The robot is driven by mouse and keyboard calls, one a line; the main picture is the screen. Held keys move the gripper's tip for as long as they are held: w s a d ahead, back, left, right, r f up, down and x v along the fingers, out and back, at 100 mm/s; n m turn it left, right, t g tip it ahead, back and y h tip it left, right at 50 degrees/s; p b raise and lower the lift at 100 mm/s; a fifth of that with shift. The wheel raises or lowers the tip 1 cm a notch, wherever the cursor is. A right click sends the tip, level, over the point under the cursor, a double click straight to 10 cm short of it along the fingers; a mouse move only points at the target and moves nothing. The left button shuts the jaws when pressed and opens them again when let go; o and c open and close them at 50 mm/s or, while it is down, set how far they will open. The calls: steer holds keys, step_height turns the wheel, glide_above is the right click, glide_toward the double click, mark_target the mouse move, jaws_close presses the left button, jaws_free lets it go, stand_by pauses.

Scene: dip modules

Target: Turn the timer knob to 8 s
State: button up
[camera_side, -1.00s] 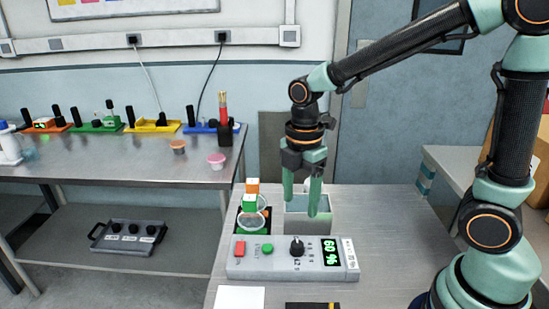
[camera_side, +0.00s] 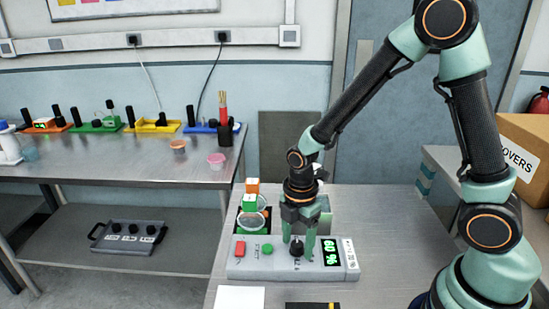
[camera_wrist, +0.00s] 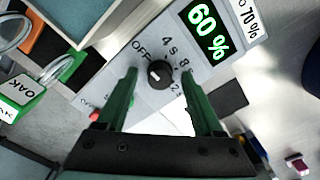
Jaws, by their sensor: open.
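The timer knob (camera_wrist: 159,73) is a round black knob on the grey control panel (camera_side: 262,262). Printed marks around it include OFF and what looks like 4 and 8. A small pale pointer shows on the knob, but I cannot tell exactly which mark it faces. My gripper (camera_wrist: 160,80) is open, with one green finger on each side of the knob and visible gaps between. In the side view my gripper (camera_side: 298,246) is low over the knob (camera_side: 297,250), partly hiding it. The green display (camera_side: 331,252) reads 60 %.
A red button (camera_side: 240,248) and a green button (camera_side: 266,249) sit left of the knob. Clear cups (camera_side: 250,221) and small blocks (camera_side: 250,202) stand behind the panel. A white sheet (camera_side: 240,298) lies in front.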

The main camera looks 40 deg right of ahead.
jaws_close()
steer(key=shift+m, duration=0.4)
steer(key=m, duration=1)
steer(key=shift+m, duration=0.4)
steer(key=m, duration=1.2)
